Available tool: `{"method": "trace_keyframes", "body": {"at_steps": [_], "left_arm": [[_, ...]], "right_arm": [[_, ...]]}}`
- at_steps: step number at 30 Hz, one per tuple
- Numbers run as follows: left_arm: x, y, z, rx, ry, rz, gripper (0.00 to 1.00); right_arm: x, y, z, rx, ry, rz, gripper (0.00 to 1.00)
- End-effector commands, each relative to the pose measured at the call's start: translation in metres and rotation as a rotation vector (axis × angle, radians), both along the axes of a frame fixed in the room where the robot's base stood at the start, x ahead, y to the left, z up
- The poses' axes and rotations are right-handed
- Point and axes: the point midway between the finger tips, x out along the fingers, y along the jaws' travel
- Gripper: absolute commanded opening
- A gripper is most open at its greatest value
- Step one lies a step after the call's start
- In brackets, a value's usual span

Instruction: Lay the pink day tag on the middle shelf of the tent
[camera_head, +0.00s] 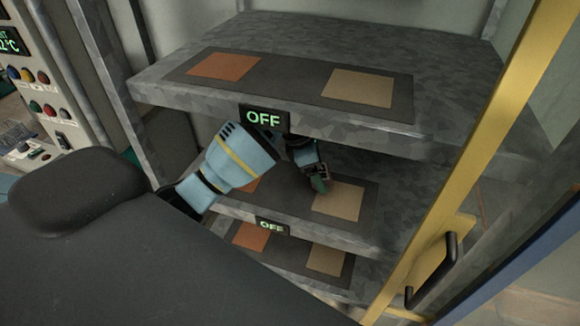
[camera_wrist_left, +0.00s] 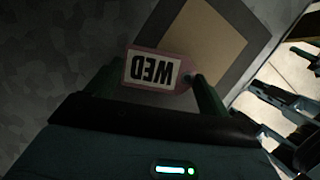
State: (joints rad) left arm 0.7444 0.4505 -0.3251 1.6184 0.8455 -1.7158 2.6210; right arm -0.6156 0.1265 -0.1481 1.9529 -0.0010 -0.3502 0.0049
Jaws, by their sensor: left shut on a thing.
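The pink day tag (camera_wrist_left: 186,68) shows in the left wrist view, its white label reading "WED" upside down. My left gripper (camera_wrist_left: 155,84) is shut on it, with a dark green finger at each side. In the head view my left arm reaches in under the top shelf, and the left gripper (camera_head: 321,178) is over the middle shelf (camera_head: 350,238), near its tan square (camera_head: 340,200). The tag is too small to make out clearly there. Whether it touches the shelf I cannot tell. My right gripper is not in view.
The top shelf (camera_head: 440,141), with an orange and a tan square and an "OFF" display (camera_head: 263,118), hangs over my left arm. A lower shelf (camera_head: 300,284) lies below. A yellow door frame with a black handle (camera_head: 432,270) stands at the right.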

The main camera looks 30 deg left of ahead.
Motion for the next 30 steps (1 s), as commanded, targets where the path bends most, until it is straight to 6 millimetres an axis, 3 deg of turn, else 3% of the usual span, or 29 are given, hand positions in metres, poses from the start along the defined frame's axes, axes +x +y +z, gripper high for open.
{"method": "trace_keyframes", "body": {"at_steps": [5, 16, 23, 25, 30], "left_arm": [[-0.006, 0.025, 0.0, 0.001, 0.0, 0.0, 0.56], [-0.009, 0.037, 0.0, 0.001, 0.001, 0.001, 0.56], [-0.017, 0.07, -0.001, 0.002, 0.001, 0.001, 0.56], [-0.017, 0.067, -0.012, 0.0, 0.003, -0.001, 0.56], [-0.016, 0.067, -0.015, -0.001, -0.001, 0.0, 0.56]], "right_arm": [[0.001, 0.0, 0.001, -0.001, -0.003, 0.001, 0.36], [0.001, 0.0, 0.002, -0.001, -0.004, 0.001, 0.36], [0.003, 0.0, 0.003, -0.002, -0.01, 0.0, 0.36], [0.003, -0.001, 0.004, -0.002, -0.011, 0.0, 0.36], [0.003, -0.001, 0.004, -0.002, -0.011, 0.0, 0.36]]}}
